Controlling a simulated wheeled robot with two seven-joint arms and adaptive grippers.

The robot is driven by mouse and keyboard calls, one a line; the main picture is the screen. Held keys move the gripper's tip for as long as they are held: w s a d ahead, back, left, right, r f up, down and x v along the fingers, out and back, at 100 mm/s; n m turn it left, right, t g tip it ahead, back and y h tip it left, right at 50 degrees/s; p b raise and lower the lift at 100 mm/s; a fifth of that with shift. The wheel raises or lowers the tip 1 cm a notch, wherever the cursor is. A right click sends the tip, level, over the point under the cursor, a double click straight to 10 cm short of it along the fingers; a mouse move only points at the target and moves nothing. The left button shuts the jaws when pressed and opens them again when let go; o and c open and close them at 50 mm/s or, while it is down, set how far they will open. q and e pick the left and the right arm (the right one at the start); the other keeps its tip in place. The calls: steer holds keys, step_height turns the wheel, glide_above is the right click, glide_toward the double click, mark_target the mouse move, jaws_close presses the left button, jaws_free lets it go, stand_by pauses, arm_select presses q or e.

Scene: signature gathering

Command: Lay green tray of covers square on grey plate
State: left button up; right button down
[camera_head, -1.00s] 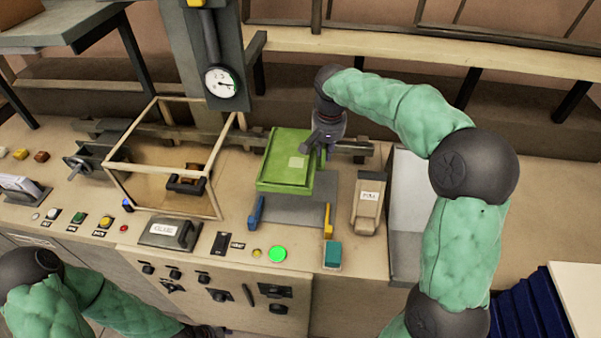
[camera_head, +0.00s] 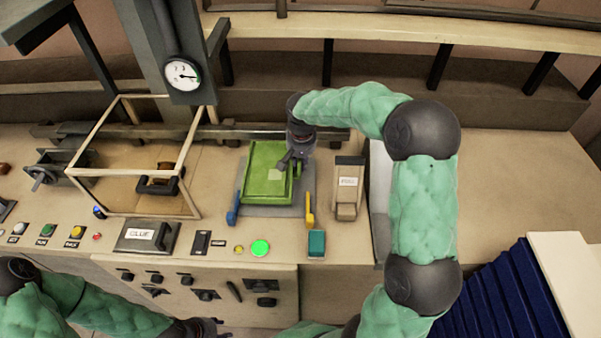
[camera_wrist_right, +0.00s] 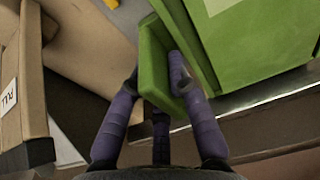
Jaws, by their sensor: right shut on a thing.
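The green tray (camera_head: 258,192) with a pale label on top is over the grey plate (camera_head: 270,211), in the head view. It looks nearly in line with the plate, whose front strip and right side show. I cannot tell whether the tray touches the plate. My right gripper (camera_head: 292,160) is at the tray's far right; in the right wrist view its purple fingers (camera_wrist_right: 165,88) are shut on a green upright part of the tray (camera_wrist_right: 245,40). My left gripper (camera_head: 212,327) is low at the left, apart from the tray, its jaws unclear.
A blue post (camera_head: 233,207) and a yellow post (camera_head: 309,208) flank the plate's front. A box marked PULL (camera_head: 347,190) stands to the right, a teal block (camera_head: 316,243) in front. A wood-framed case (camera_head: 185,150) stands left. A lit green button (camera_head: 260,248) is in front.

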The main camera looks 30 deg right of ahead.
steer(key=shift+f, duration=2.65)
steer(key=shift+f+b, duration=0.15)
steer(key=shift+b, duration=0.15)
steer(key=c, duration=1.2)
jaws_free()
steer(key=shift+o, duration=0.2)
step_height(320, 180, up, 12)
steer(key=s+p, duration=0.1)
steer(key=shift+s+a, duration=0.3)
steer(key=shift+a, duration=0.1)
